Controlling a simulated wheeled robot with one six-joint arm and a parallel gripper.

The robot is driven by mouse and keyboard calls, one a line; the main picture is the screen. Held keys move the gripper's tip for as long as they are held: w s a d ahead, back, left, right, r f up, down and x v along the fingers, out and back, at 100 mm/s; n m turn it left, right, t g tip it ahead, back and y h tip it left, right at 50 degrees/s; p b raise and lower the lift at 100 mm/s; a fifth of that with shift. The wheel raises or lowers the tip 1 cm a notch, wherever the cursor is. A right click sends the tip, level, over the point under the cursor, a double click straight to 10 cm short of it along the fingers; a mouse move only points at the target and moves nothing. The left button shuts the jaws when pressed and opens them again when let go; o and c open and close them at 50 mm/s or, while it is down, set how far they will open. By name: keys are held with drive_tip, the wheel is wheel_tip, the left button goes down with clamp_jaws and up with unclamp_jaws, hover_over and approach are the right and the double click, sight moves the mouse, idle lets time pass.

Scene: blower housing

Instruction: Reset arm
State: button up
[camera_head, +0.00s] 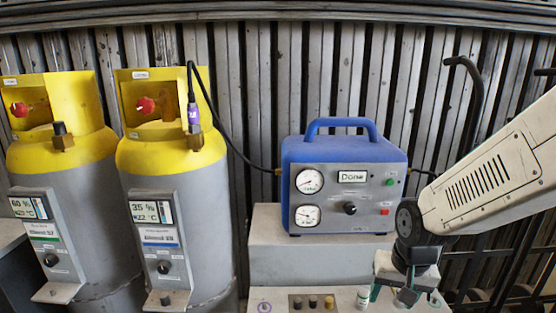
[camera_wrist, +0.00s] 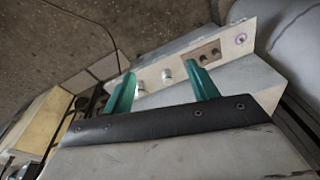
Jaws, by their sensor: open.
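My arm reaches in from the right in the head view. My gripper (camera_head: 398,296) points down over the front ledge, right of and below the blue machine (camera_head: 343,165). In the wrist view my gripper (camera_wrist: 163,73) shows two teal fingers spread apart, with nothing held between them. A small white cap-like item (camera_wrist: 166,74) shows on the ledge beyond the fingers. The blue machine has two gauges, and its display reads "Done".
Two grey cylinders with yellow tops, a left one (camera_head: 62,170) and a right one (camera_head: 172,165), stand at left. A black hose (camera_head: 222,130) runs from the right cylinder's purple connector (camera_head: 194,116) to the machine. A knob plate (camera_head: 312,302) sits on the ledge.

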drive_tip(key=s+d+r+n, duration=0.2)
drive_tip(key=s+r, duration=1.3)
drive_tip(key=s, duration=0.2)
drive_tip(key=shift+s+d+n, duration=0.3)
drive_tip(key=shift+s, duration=0.05)
idle(0.6)
